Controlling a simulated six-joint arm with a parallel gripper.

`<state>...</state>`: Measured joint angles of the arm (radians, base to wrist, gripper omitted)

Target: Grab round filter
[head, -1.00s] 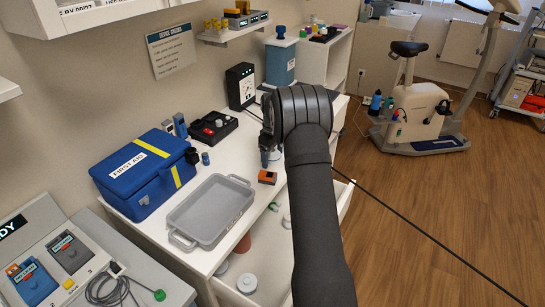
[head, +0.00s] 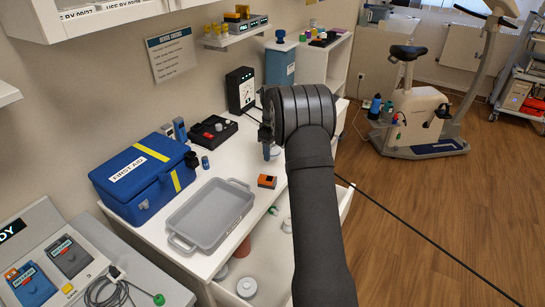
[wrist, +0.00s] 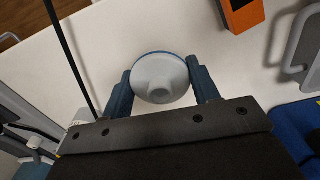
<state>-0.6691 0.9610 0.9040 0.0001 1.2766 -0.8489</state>
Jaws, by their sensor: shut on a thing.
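A round pale grey filter (wrist: 160,80) with a raised centre and a blue rim edge sits between the two blue fingers of my gripper (wrist: 163,88) in the wrist view. The fingers touch its left and right sides, so my gripper is shut on it. In the head view my gripper (head: 268,150) is over the white counter, behind the orange device. My own arm hides most of the gripper and filter there. The height of the filter above the counter is hard to tell.
An orange device (head: 267,181) and an empty grey tray (head: 188,243) are nearby on the white counter. A blue first aid bag (head: 130,185) stands left. Below is an open drawer with round items (head: 246,287). A black cable (wrist: 68,50) passes close by.

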